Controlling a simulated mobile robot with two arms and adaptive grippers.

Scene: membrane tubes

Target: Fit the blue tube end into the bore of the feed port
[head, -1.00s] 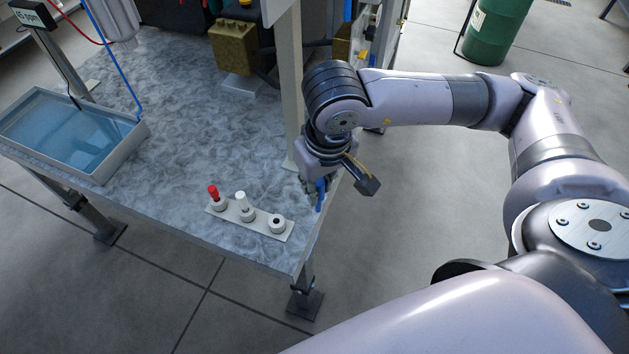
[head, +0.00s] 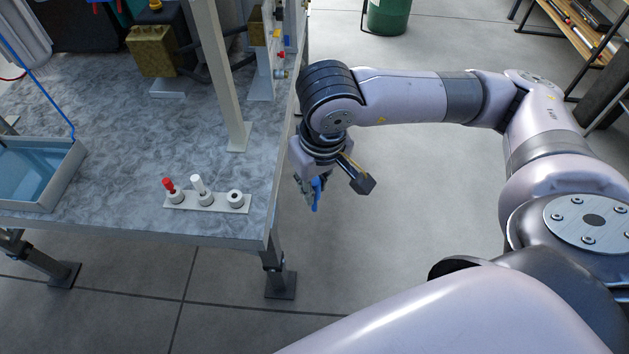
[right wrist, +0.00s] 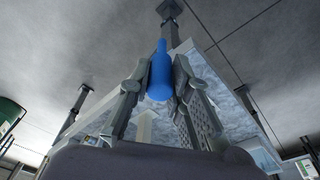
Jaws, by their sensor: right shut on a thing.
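My right gripper (head: 310,187) hangs beside the table's right edge, over the floor, pointing down. It is shut on the blue tube end (head: 317,194). In the right wrist view the blue tube end (right wrist: 160,75) sits between the fingers of the right gripper (right wrist: 157,80), its narrow part pointing up the picture. I cannot tell for sure which fitting is the feed port; small fittings (head: 280,73) show on the frame at the back of the table. My left gripper is not in view.
A holder strip (head: 217,203) near the table's front carries a red piece (head: 169,186), a white piece (head: 199,186) and an empty socket (head: 235,197). A grey post (head: 222,90) stands behind it. A water tray (head: 68,180) is at left.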

